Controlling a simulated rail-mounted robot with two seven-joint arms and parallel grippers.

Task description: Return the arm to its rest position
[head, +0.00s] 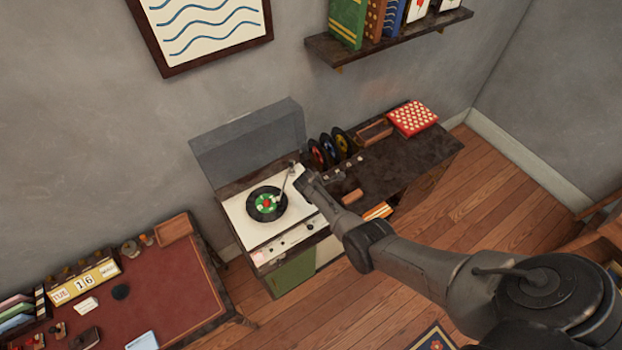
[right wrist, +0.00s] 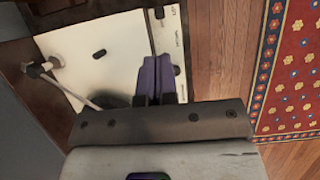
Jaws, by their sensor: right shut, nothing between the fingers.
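My right arm comes in from the lower right in the head view, reaching to the record player. My right gripper (head: 305,182) is above the right side of the white record player deck (head: 245,228), close to the tonearm (head: 284,184). In the right wrist view my right gripper (right wrist: 153,75) is shut and empty, over the deck (right wrist: 115,50), with the tonearm (right wrist: 72,92) to its left. The player's grey lid (head: 248,140) stands open. My left gripper is not in view.
A dark cabinet top (head: 405,160) to the right holds records in a rack (head: 330,150), a wooden tray (head: 374,132) and a red patterned box (head: 413,118). A red-topped desk (head: 170,288) is at lower left. A shelf (head: 390,38) with books is above.

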